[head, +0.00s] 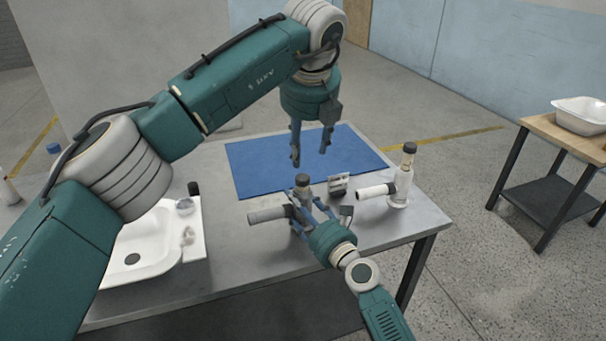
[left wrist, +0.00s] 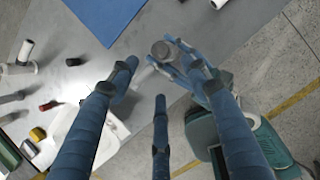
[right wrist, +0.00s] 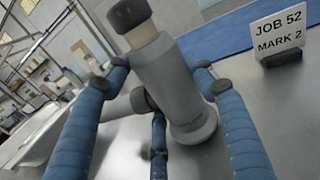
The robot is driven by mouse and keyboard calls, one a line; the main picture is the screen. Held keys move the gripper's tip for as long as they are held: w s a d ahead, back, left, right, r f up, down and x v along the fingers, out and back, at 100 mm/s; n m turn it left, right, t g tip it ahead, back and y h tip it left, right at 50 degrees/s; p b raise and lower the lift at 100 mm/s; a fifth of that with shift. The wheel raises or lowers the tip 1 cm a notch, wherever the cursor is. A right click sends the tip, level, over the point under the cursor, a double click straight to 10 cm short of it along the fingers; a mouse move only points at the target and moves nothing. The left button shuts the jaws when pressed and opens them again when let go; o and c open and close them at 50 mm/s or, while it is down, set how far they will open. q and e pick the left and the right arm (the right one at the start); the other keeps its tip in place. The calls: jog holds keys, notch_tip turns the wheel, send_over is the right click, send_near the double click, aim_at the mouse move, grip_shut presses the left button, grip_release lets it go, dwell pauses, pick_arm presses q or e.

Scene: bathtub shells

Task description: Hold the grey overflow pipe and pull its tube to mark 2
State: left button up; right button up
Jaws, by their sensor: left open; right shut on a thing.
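The grey overflow pipe (head: 298,216) stands upright on the metal table, with a side branch (head: 266,214) pointing left. A dark cap (right wrist: 128,14) tops its short pale tube (right wrist: 142,36); I cannot make out any marks on the tube. My right gripper (head: 305,212) is shut on the pipe body (right wrist: 165,80), its fingers on both sides. My left gripper (head: 310,150) is open and empty, pointing down above the pipe and apart from it. The left wrist view shows the cap (left wrist: 161,50) from above, ahead of the left fingers. A sign (right wrist: 280,38) reads "JOB 52 MARK 2".
A white pipe (head: 399,190) with a dark cap stands to the right, its branch pointing left. A blue mat (head: 255,165) lies behind. A white basin (head: 150,240) and small items are at the left. The table's front right corner is close to my right arm.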

aim_at(303, 177)
pick_arm(q)
jog(key=shift+n, duration=0.4)
jog(key=x, duration=1.1)
jog(key=shift+w+f, duration=0.3)
jog(key=shift+c, duration=0.2)
